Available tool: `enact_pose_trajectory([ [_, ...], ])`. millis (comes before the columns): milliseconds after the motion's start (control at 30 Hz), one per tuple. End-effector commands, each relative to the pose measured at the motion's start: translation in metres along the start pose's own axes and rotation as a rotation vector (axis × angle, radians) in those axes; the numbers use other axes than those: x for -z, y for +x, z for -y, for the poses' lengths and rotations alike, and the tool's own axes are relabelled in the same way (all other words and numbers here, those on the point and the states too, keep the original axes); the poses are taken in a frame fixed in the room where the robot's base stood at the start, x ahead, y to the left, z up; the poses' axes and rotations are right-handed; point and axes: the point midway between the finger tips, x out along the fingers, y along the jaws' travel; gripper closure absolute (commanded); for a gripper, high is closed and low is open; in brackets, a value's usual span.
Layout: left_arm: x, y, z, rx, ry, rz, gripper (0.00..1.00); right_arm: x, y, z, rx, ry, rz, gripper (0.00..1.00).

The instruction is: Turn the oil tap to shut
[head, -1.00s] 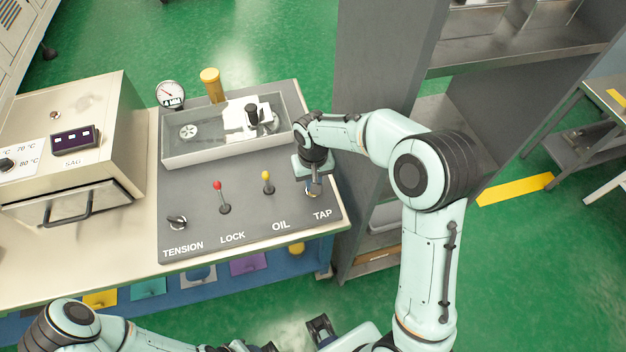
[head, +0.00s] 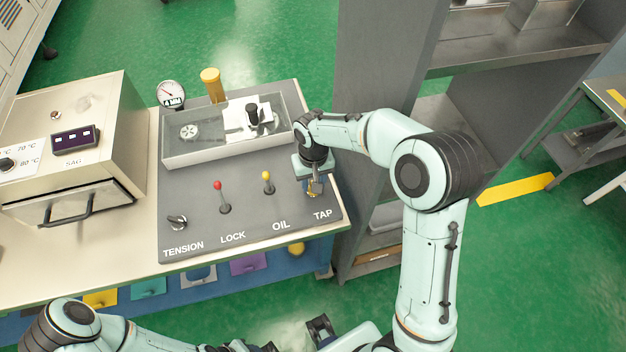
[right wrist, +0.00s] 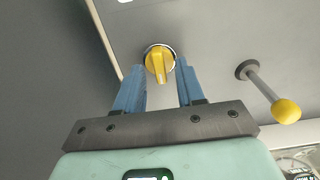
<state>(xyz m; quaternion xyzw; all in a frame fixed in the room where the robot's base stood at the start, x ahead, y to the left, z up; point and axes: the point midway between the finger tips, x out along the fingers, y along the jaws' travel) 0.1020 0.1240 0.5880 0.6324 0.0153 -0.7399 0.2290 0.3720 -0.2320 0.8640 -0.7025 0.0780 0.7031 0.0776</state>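The oil tap is a yellow knob with a raised ridge, on the grey panel by the word TAP. In the right wrist view the tap (right wrist: 159,62) shows between my blue fingertips, its ridge pointing down the picture toward the gripper. My right gripper (right wrist: 160,70) is open, one finger on each side of the knob, with gaps visible beside it. In the head view the right gripper (head: 314,187) is over the tap at the panel's right end and hides most of it. My left arm lies along the bottom edge; its gripper cannot be made out.
Left of the tap stand a yellow-tipped lever (head: 267,181) marked OIL, a red-tipped lever (head: 220,197) marked LOCK and a black TENSION knob (head: 177,222). A clear-walled tray (head: 215,151) sits behind. A grey shelf unit (head: 375,110) stands close on the right.

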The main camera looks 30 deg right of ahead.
Motion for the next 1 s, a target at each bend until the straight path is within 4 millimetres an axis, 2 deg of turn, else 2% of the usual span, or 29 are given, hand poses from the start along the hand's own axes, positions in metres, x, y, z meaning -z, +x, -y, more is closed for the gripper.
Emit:
enact_pose_trajectory([
  [167, 0.001, -0.003, -0.001, -0.001, 0.001, -0.001, 0.57, 0.001, -0.029, 0.001, 0.003, -0.001, -0.008, 0.62],
  [400, 0.002, -0.01, -0.004, -0.002, 0.002, -0.005, 0.57, 0.001, -0.085, 0.001, 0.003, -0.001, -0.008, 0.62],
  [600, 0.004, -0.014, -0.006, -0.003, 0.003, -0.007, 0.57, 0.001, -0.118, 0.0, 0.002, 0.0, -0.005, 0.62],
  [800, 0.004, -0.016, -0.007, -0.003, 0.003, -0.008, 0.57, 0.0, -0.131, 0.0, 0.001, -0.001, -0.003, 0.62],
  [1000, 0.004, -0.016, -0.007, -0.003, 0.003, -0.008, 0.57, 0.0, -0.131, 0.0, 0.001, -0.001, -0.002, 0.62],
])
